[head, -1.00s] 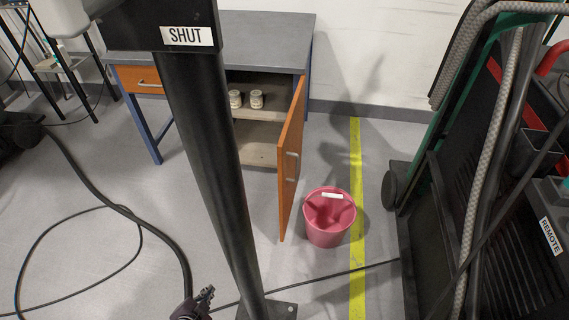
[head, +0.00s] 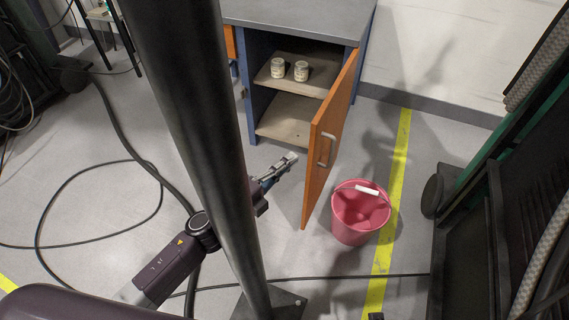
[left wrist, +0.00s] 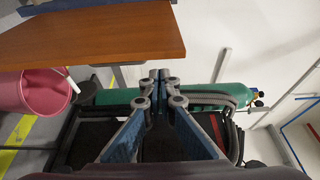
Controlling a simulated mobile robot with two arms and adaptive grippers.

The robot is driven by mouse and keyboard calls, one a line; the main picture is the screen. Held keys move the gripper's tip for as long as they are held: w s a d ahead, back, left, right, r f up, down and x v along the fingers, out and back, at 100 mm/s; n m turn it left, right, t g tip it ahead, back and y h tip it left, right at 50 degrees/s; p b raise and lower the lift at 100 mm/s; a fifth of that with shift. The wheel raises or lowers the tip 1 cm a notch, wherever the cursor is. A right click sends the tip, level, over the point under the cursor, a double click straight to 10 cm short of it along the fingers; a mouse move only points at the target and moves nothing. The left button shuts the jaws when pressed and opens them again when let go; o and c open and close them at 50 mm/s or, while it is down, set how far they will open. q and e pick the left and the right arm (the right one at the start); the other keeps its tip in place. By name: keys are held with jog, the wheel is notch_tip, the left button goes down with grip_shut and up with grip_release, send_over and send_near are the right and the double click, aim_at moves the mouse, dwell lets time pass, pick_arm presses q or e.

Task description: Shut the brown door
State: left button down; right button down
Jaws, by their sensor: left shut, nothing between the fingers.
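The brown door (head: 331,132) of the cabinet stands wide open, with its grey handle (head: 328,150) on the side facing right. Behind it the cabinet's shelves show. My left gripper (head: 292,157) is shut and empty, just left of the door's near edge in the head view, at about the handle's height. A gap shows between its tips and the door there. In the left wrist view the shut fingertips (left wrist: 160,76) lie beside the door panel (left wrist: 95,36), which fills the upper left; contact cannot be told. My right gripper is not seen.
A pink bucket (head: 360,212) stands on the floor close right of the door. A black post (head: 190,110) crosses in front of my left arm. Two jars (head: 289,70) stand on the upper shelf. Cables lie on the floor at left; a dark cart is at right.

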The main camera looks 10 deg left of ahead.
pick_arm(q)
jog(key=x, duration=0.7)
jog(key=shift+d, duration=0.2)
